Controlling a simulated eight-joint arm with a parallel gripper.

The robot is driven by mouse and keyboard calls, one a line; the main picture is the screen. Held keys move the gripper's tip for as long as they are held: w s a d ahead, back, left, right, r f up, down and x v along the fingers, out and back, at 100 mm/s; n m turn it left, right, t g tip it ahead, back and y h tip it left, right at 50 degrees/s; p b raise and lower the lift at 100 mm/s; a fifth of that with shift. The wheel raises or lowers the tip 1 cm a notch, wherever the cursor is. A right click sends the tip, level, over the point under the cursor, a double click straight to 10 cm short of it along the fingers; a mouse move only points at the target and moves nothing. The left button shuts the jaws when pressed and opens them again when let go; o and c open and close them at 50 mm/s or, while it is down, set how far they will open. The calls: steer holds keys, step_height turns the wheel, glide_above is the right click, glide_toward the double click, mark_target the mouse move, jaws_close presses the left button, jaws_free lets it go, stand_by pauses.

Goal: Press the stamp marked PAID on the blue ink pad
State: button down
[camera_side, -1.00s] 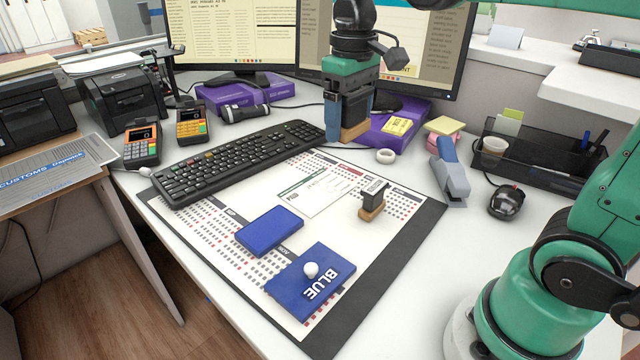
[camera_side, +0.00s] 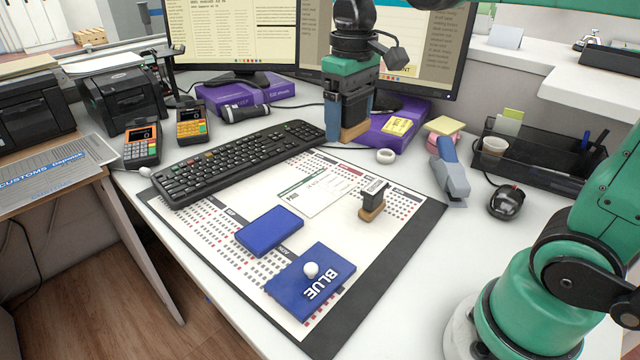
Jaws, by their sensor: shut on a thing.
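My gripper (camera_side: 349,118) is shut on a stamp with a dark body (camera_side: 350,108) and wooden base (camera_side: 355,131). It holds the stamp upright near the back of the desk, by the keyboard's right end; any marking on it cannot be read. A second stamp (camera_side: 373,198) with a wooden base stands on the desk mat; its label is too small to read. A blue slab marked BLUE (camera_side: 337,269), with a white knob on top, lies at the mat's front. A plain blue rectangular block (camera_side: 269,231) lies just behind it, to the left. Both blue pieces are apart from my gripper.
A form (camera_side: 318,190) lies on the desk mat (camera_side: 405,232). The keyboard (camera_side: 240,160) borders it at the back left. A purple box (camera_side: 408,112) is behind my gripper.

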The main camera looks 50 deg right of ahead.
steer(key=w+a+f, duration=0.4)
steer(key=w+f, duration=0.2)
glide_above(270, 228)
step_height(270, 228, down, 7)
steer(key=shift+d+r, duration=0.1)
steer(key=shift+r, duration=0.05)
steer(key=shift+f, duration=2.8)
steer(key=shift+f, duration=0.2)
steer(key=shift+r, duration=3.05)
